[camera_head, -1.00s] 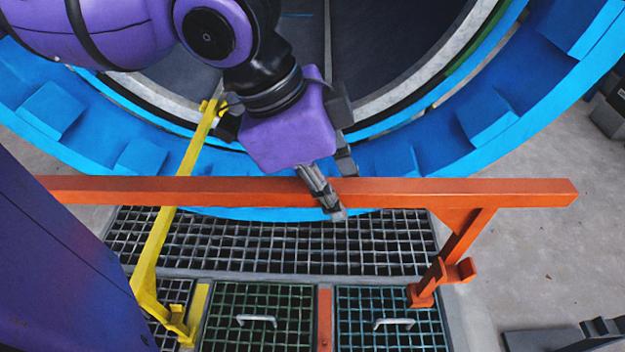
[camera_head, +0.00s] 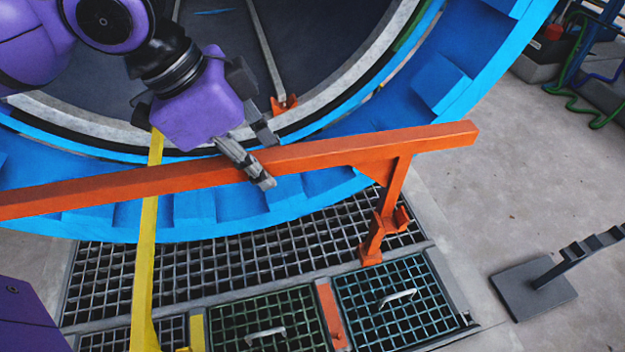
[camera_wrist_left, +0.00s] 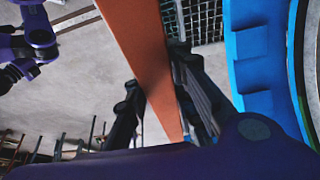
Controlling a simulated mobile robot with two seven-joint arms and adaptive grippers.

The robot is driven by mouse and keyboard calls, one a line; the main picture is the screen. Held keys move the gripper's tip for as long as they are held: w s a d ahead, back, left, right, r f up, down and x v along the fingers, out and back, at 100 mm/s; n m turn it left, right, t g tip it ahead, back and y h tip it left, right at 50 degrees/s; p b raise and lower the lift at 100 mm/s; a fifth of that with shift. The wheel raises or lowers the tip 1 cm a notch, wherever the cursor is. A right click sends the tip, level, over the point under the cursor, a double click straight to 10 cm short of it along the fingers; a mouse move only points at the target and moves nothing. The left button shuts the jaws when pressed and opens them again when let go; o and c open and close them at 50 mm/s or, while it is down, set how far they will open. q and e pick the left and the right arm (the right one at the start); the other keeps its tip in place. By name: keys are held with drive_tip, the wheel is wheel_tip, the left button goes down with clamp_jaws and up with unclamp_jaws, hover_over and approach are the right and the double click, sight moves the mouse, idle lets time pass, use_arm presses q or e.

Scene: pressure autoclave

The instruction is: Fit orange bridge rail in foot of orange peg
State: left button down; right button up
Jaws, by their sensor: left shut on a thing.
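The orange bridge rail (camera_head: 330,152) crosses the head view in front of the blue vessel ring, its right end tilted up in the picture. My left gripper (camera_head: 262,160) is shut on its beam near mid-span; the wrist view shows the beam (camera_wrist_left: 145,70) between the fingers (camera_wrist_left: 165,115). The rail's right leg ends in a forked lower part (camera_head: 372,252) over the grating edge; I cannot tell whether it touches the floor. The beam's left end runs out of view. A small orange foot (camera_head: 284,104) shows inside the vessel; I cannot tell whether it is the orange peg's. My right gripper is not visible.
The blue ring (camera_head: 440,82) lies close behind the beam. An orange floor strip (camera_head: 330,314) separates two handled gratings. A dark grey stand (camera_head: 535,288) is at right; the floor between is clear.

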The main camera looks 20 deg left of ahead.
use_arm(q)
drive_tip(key=w+a+f+m+g+b, duration=0.25)
drive_tip(key=w+f+m, duration=0.35)
drive_tip(key=w+f, duration=0.5)
drive_tip(key=w+d+f+m+g, duration=0.1)
drive_tip(key=w+d+f+m, duration=0.1)
drive_tip(key=d+f+m, duration=0.2)
drive_tip(key=w+d+f+m+g+y+b, duration=0.1)
drive_tip(key=w+d+f+m+g, duration=0.1)
drive_tip(key=f+m, duration=0.5)
drive_tip(key=shift+w+d+f+m, duration=0.3)
drive_tip(key=shift+w+d+f, duration=0.45)
drive_tip(key=shift+d+f, duration=0.1)
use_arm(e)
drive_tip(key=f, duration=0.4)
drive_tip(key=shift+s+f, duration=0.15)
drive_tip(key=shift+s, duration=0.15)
